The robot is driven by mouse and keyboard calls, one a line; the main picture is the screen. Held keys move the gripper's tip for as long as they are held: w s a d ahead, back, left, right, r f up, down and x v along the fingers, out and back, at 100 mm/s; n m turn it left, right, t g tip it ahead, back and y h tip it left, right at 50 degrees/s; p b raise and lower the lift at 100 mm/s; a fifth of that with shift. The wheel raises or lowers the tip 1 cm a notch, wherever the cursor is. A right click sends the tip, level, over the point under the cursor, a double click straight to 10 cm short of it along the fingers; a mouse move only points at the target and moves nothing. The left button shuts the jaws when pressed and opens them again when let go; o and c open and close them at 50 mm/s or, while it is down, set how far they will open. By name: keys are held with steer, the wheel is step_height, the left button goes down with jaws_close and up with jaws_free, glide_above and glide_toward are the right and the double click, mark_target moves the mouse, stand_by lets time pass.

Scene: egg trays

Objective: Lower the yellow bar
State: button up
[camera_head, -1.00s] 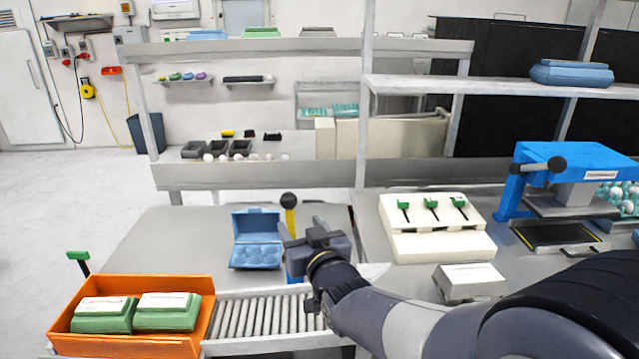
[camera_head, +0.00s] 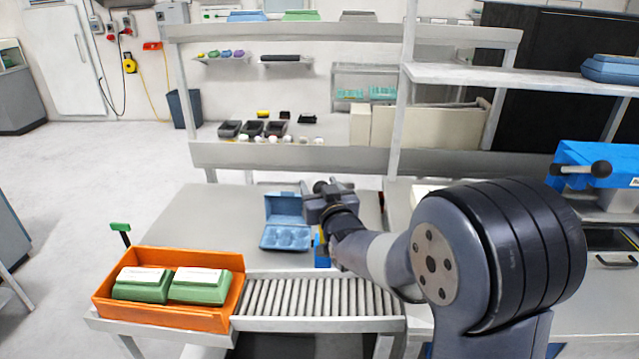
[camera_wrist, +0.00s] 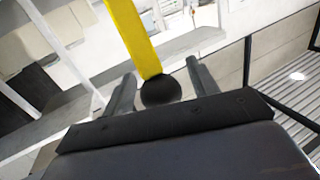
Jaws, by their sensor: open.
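The yellow bar (camera_wrist: 133,38) with a black ball knob (camera_wrist: 160,91) at its end shows in the wrist view. The knob lies between the two fingers of my gripper (camera_wrist: 161,82), with a visible gap on each side. My gripper is open and not closed on the knob. In the head view my gripper (camera_head: 318,190) covers the knob and most of the bar, above the blue base (camera_head: 322,252) beside the open blue egg carton (camera_head: 286,236).
A roller conveyor (camera_head: 315,297) runs below my arm. An orange crate (camera_head: 165,318) with two green egg cartons stands at its left. A blue press (camera_head: 600,165) stands at the right. The table left of the blue carton is clear.

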steer(key=shift+w+a, duration=0.1)
steer(key=shift+w, duration=0.1)
steer(key=shift+c, duration=0.6)
jaws_close()
